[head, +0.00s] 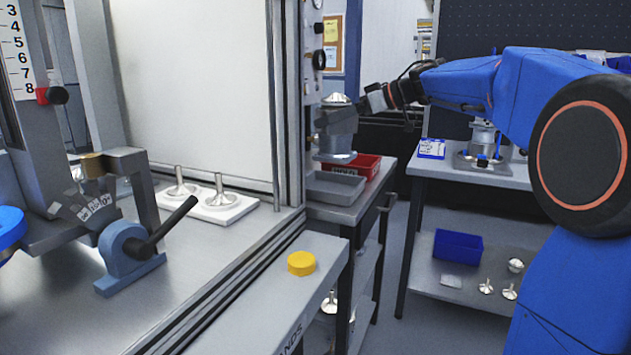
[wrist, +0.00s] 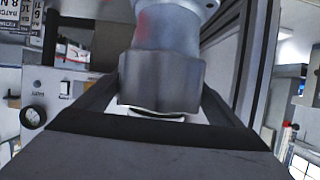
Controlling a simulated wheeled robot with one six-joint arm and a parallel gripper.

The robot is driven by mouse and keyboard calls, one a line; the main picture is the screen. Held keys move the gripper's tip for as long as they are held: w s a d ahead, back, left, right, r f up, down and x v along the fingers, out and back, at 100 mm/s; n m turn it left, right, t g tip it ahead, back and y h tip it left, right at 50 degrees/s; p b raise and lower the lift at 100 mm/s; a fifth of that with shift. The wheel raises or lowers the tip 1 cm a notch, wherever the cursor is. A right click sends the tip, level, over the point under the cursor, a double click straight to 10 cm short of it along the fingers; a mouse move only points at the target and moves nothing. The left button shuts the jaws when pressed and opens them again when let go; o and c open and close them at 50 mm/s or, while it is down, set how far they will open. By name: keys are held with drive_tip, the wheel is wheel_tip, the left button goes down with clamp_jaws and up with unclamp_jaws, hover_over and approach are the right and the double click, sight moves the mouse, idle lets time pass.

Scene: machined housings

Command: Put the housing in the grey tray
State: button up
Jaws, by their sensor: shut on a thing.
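The housing (head: 336,128) is a grey metal cylindrical part with a wider block and a bright silver rim at its lower end. My gripper (head: 362,106) is shut on it from the right side and holds it upright in the head view. In the wrist view the housing (wrist: 160,75) fills the space between the two dark fingers. The grey tray (head: 333,190) is shallow and rests on a side bench below the housing. The housing appears to hang above the tray with a gap; its exact height is hard to tell.
A red bin (head: 363,166) with a white label stands right behind the grey tray. A machine post with a gauge (head: 319,60) rises close to the left of the housing. A yellow cap (head: 301,263) lies on the front ledge. A blue bin (head: 458,247) sits on a low shelf.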

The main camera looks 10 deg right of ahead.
sight(334, 153)
drive_tip(key=shift+a+f, duration=0.15)
drive_tip(key=shift+f, duration=4.7)
drive_tip(key=shift+f, duration=0.1)
drive_tip(key=o, duration=1.9)
drive_tip(key=shift+f, duration=0.1)
drive_tip(key=shift+c, duration=0.2)
drive_tip(key=shift+r, duration=0.2)
drive_tip(key=v, duration=1.2)
drive_tip(key=shift+f, duration=0.15)
